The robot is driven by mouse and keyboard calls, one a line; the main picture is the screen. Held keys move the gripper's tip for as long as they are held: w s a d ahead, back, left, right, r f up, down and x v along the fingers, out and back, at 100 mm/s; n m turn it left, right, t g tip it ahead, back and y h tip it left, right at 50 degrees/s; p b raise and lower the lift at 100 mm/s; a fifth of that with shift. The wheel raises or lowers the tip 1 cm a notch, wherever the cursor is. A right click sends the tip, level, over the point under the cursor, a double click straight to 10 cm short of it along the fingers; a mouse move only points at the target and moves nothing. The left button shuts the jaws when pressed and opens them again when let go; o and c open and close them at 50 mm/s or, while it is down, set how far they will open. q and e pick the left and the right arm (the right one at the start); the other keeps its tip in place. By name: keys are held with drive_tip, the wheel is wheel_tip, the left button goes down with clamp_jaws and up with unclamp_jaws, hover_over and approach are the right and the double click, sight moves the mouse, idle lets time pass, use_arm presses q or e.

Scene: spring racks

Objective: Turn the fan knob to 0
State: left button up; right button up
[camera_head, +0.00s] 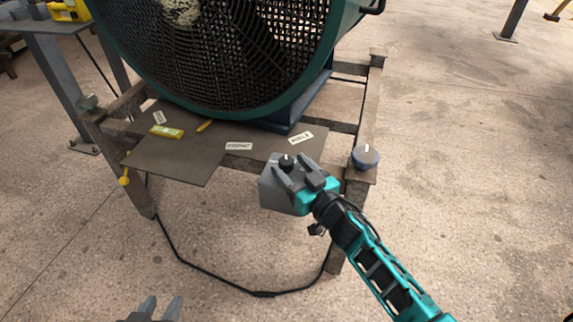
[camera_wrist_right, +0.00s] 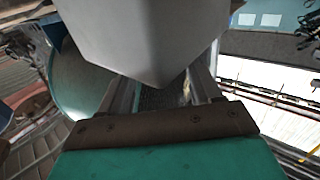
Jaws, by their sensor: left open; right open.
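The fan knob (camera_head: 286,161) is small and black, on top of a grey control box (camera_head: 282,198) at the front of the fan's stand. My right gripper (camera_head: 289,166) is at the box with its fingers open on either side of the knob; I cannot tell if they touch it. The right wrist view shows a pale grey angular shape (camera_wrist_right: 150,40) filling the space ahead of the fingers, and the knob is hidden there. The knob's setting is too small to read. My left gripper (camera_head: 160,307) is open and empty at the bottom edge, well away from the box.
The big green fan (camera_head: 230,55) stands on a rusty metal stand (camera_head: 365,105) with labels and a yellow level (camera_head: 167,131) on its plate. A round blue-grey knob with a white mark (camera_head: 366,158) sits at the right corner. A black cable hangs below.

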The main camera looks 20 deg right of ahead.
drive_tip(key=shift+x, duration=1.4)
drive_tip(key=c, duration=0.9)
